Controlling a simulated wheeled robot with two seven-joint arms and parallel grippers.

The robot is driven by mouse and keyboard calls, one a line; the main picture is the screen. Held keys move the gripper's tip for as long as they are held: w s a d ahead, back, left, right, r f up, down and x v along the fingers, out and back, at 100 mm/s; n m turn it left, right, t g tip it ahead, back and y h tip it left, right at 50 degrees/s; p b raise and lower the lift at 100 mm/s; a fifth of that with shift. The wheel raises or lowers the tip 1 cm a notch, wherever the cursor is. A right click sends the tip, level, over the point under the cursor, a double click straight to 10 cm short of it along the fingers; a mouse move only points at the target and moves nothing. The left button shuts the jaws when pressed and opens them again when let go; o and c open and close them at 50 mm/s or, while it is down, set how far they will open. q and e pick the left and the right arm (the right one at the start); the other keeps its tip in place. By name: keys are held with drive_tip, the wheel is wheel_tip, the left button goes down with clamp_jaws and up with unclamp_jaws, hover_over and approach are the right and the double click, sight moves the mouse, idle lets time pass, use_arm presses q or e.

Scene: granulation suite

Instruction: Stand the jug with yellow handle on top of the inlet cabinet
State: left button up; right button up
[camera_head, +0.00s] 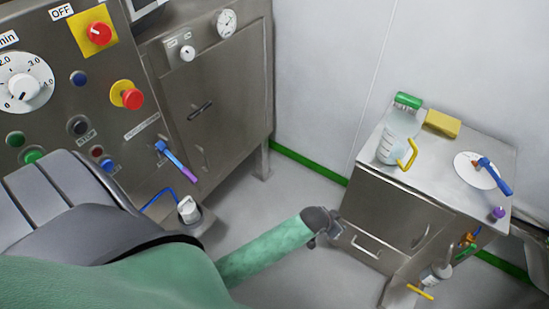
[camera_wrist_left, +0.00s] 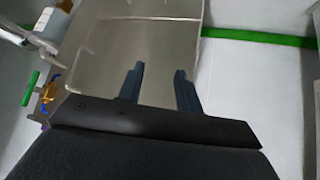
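The jug with yellow handle (camera_head: 389,150) is pale with dark marks. It stands upright on the low steel cabinet (camera_head: 380,205) at the right, its yellow handle facing right. A taller steel cabinet (camera_head: 222,105) with a gauge stands at the back left; its top is mostly out of view. I cannot read which cabinet is the inlet cabinet. My left gripper (camera_head: 328,232) is in front of the low cabinet's left side, below the jug and apart from it. In the left wrist view its two fingers (camera_wrist_left: 160,86) are spread and empty, facing a cabinet. My right gripper is out of view.
Beside the jug are a clear vessel with a green part (camera_head: 408,101), a yellow block (camera_head: 442,123) and a white disc (camera_head: 470,172) with a blue handle. A bottle (camera_head: 436,274) and valves are at the cabinet's right side. Floor lies between the cabinets.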

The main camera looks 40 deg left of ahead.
use_arm(q)
drive_tip(key=s+a+f+n+g+y, duration=0.1)
drive_tip(key=s+a+f+g, duration=0.2)
drive_tip(key=s+f, duration=0.8)
drive_tip(key=s+a+f+g+y, duration=0.1)
drive_tip(key=s+a+f+g, duration=0.2)
drive_tip(key=s+f, duration=0.9)
drive_tip(key=s, duration=0.7)
drive_tip(key=shift+n+y, duration=0.4)
drive_tip(key=shift+w, duration=0.1)
